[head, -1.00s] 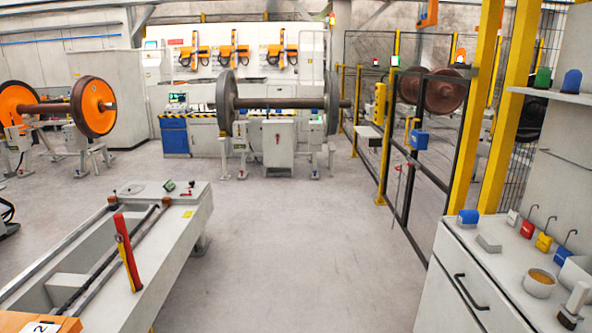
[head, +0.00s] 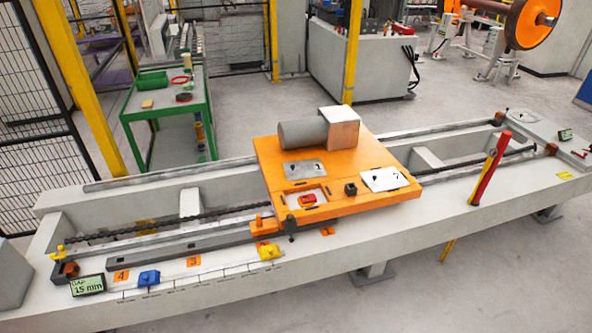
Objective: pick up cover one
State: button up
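My gripper is not in view. I cannot tell which thing is cover one; no part is labelled as a cover. An orange carriage (head: 268,158) sits across the rails of a long grey bench (head: 330,238). On its top are a grey cylinder (head: 300,133) against a pale box (head: 341,130), a flat grey plate (head: 304,168) with small holes, a red part (head: 308,199) in a pale frame, a small dark block (head: 350,189) and a white card (head: 385,179) with black marks.
A blue block (head: 149,278), a yellow block (head: 269,252) and a display reading 15 mm (head: 88,285) are along the bench's front left. A red and yellow lever (head: 490,168) stands up at right. A green table (head: 165,110) and mesh fence (head: 35,120) are behind. Floor at lower right is clear.

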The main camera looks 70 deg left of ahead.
aim_at(312, 168)
jog(key=z, duration=0.15)
jog(key=k, duration=0.15)
jog(key=u, duration=2.5)
jog(key=k, duration=0.6)
jog(key=z, duration=0.1)
jog(key=i, duration=0.45)
jog(key=u, duration=0.05)
